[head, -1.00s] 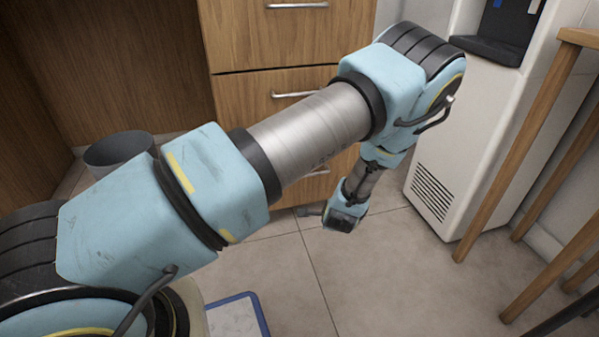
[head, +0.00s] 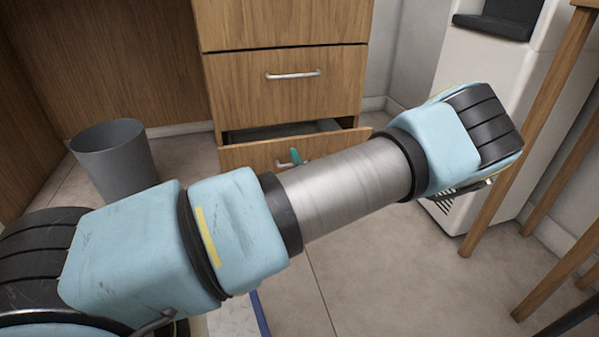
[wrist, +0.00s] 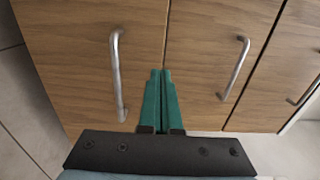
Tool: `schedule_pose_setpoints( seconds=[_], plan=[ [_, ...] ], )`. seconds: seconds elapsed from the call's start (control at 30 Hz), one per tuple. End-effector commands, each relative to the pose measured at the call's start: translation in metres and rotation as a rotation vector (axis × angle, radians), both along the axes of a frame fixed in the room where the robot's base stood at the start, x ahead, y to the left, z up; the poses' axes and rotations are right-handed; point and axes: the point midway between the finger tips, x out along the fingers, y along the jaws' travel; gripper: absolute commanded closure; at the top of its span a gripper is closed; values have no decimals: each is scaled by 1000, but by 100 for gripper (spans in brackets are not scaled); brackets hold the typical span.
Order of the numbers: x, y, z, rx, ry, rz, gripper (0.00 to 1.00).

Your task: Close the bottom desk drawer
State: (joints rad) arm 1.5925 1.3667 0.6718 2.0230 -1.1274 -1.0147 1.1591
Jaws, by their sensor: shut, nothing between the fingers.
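The bottom desk drawer (head: 245,155) has a wooden front and stands pulled out a little, with a dark gap above its front in the head view. Its metal handle (head: 283,165) is partly hidden by my forearm. In the wrist view its front (wrist: 75,60) fills the left side, with the handle (wrist: 119,75) upright there. My gripper (wrist: 160,72) has slim teal fingers pressed together and empty. They point at the drawer fronts, beside the handle and close to the bottom drawer's edge. I cannot tell whether they touch. In the head view only a bit of teal finger (head: 296,156) shows.
The drawer above (head: 285,95) is shut. A grey bin (head: 112,160) stands on the floor at the left. A white water dispenser (head: 450,50) and wooden legs (head: 530,130) stand at the right. Floor tiles in front are open.

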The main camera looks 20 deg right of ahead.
Motion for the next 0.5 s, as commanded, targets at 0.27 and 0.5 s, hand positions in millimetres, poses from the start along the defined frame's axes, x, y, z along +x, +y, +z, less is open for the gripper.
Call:
schedule_pose_setpoints(
  seconds=[0.27,0.5],
  plan=[
    [44,-5,-4,0,1,1,100],
    [56,-7,0,1,1,-1,100]
  ],
)
